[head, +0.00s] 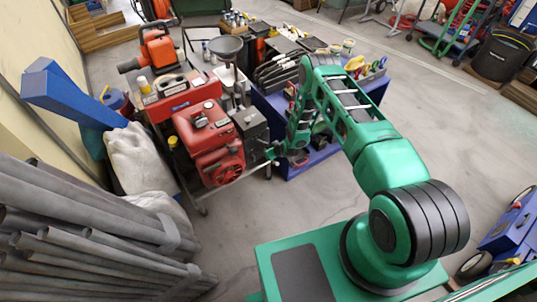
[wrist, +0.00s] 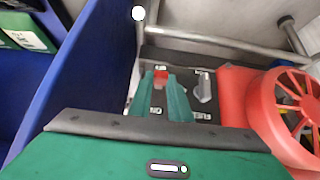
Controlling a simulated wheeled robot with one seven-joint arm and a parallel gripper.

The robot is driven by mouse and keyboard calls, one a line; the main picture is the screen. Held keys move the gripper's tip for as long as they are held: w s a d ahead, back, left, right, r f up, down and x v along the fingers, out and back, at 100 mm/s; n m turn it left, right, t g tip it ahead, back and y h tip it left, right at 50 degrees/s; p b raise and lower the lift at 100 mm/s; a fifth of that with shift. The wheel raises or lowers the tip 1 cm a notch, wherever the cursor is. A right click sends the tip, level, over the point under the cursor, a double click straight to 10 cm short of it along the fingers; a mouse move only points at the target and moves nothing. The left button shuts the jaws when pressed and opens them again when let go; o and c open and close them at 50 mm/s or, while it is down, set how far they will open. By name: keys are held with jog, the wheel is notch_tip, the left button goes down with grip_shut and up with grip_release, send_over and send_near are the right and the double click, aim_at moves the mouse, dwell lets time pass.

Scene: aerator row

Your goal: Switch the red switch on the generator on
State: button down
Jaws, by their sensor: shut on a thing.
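The generator (head: 208,130) is a red machine on a metal frame in the head view, left of my arm. Its red fan cover (wrist: 298,108) fills the right of the wrist view. A dark grey panel (wrist: 205,113) with several small light fittings faces the wrist camera. The red switch (wrist: 160,75) sits on this panel, at the tips of my gripper's green fingers. My gripper (wrist: 165,82) is shut on the red switch, with the fingers close together. In the head view my gripper (head: 272,153) is at the generator's right side, small and partly hidden by my arm.
Metal frame tubes (wrist: 210,42) run close above the panel. A blue bench (head: 305,162) with tools stands right beside the generator. Grey pipes (head: 80,235) and a pale sack (head: 138,155) lie to the left. The floor to the right is mostly clear.

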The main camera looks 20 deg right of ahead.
jog(key=shift+a, duration=0.1)
jog(key=c, duration=1.6)
grip_release()
jog(key=shift+c, duration=0.2)
jog(key=shift+r, duration=0.1)
